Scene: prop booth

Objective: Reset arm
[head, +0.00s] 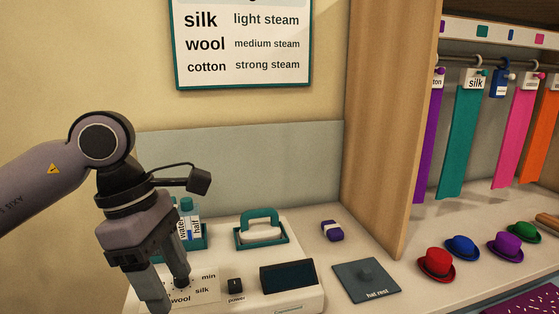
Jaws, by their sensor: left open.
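My left gripper (166,288) comes in from the left and points down over the front left of the white steam station (305,285). Its two fingers are apart, with nothing seen between them. They are close to the dial label with the words min, silk and wool, and hide part of it. I cannot tell whether a fingertip touches the panel. My right gripper is not in view.
A teal-handled iron (261,228) stands at the station's back, with a water bottle (187,222) left of it. A purple bundle (332,230), a hat rest (366,281) and several small hats (436,265) are to the right. Coloured cloths (461,145) hang from a rail.

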